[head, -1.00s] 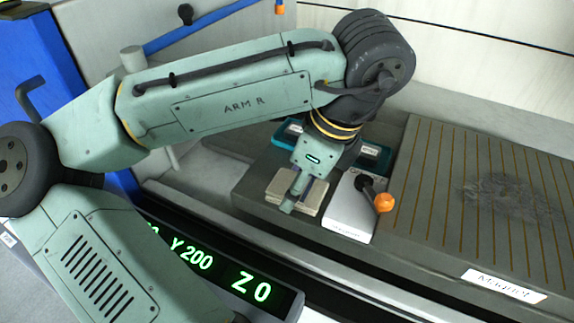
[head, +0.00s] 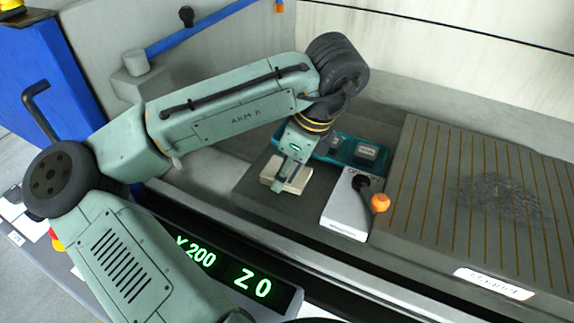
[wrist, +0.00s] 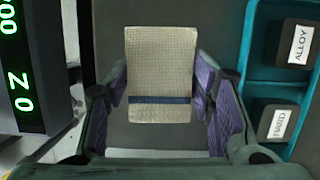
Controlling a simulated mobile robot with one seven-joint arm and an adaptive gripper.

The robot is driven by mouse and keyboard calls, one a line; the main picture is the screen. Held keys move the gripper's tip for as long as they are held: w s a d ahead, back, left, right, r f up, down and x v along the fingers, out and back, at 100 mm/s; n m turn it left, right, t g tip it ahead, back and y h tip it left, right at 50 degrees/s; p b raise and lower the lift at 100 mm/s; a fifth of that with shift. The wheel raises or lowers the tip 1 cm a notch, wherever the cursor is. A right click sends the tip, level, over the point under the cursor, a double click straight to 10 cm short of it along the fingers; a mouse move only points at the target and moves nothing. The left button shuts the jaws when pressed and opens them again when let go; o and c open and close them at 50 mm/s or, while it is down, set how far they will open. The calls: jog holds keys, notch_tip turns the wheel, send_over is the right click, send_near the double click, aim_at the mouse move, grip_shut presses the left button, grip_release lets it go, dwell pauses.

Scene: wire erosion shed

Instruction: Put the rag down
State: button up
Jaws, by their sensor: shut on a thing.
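The rag (head: 297,178) is a cream, folded-looking block of cloth. In the wrist view the rag (wrist: 160,60) shows a waffle weave and a dark blue stripe near its close end. My gripper (head: 282,184) is shut on it; the wrist view shows the purple-padded fingers of my gripper (wrist: 162,98) on either side of the cloth. The rag is over the dark grey plate (head: 240,187), left of the white switch box. I cannot tell whether its underside touches the plate.
The white box (head: 342,216) with an orange-knobbed lever (head: 380,203) stands close on the right. A teal tray (head: 325,149) with labelled blocks lies behind. The ribbed magnet bed (head: 425,200) is farther right. A green-digit readout (head: 225,270) stands in front.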

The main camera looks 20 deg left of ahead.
jog(key=shift+f, duration=0.2)
jog(key=shift+s+f, duration=0.1)
jog(key=shift+f, duration=0.2)
jog(key=o, duration=1)
jog(key=shift+f, duration=0.2)
jog(key=shift+r+b, duration=0.1)
jog(key=shift+b, duration=0.2)
jog(key=shift+r+b, duration=0.2)
jog(key=shift+b, duration=0.1)
jog(key=v, duration=0.7)
jog(key=d+v, duration=0.1)
jog(key=v, duration=0.3)
jog(key=shift+w, duration=0.35)
jog(key=shift+s, duration=0.1)
